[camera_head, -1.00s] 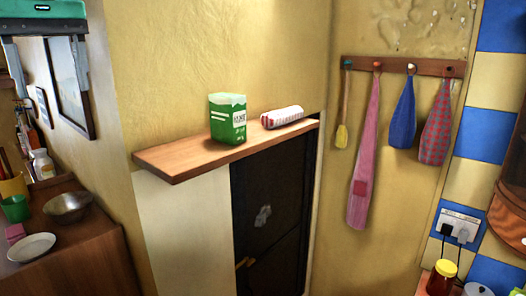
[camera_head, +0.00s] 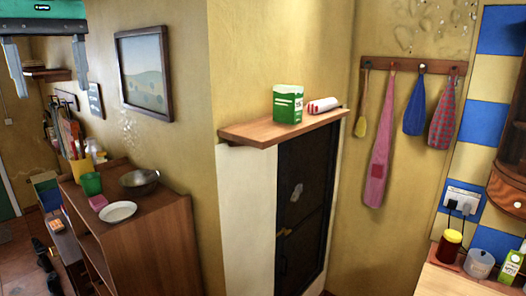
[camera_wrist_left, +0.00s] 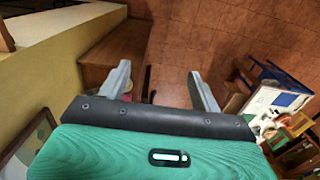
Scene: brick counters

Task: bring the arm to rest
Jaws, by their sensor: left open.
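My left gripper (camera_head: 48,68) shows at the top left corner of the head view, with its grey fingers pointing down. In the left wrist view its two fingers (camera_wrist_left: 160,85) stand apart with nothing between them. Its green body fills the bottom of that view. It is clear of the wooden cabinet and the shelf. My right gripper is in neither view.
A wooden shelf (camera_head: 245,132) on the wall holds a green carton (camera_head: 288,105) and a white and red packet (camera_head: 322,105). A wooden cabinet (camera_head: 160,235) at left bears a metal bowl (camera_head: 139,182), a white plate (camera_head: 118,212) and a green cup (camera_head: 91,183). Brown tiled floor (camera_wrist_left: 190,45) lies below the gripper.

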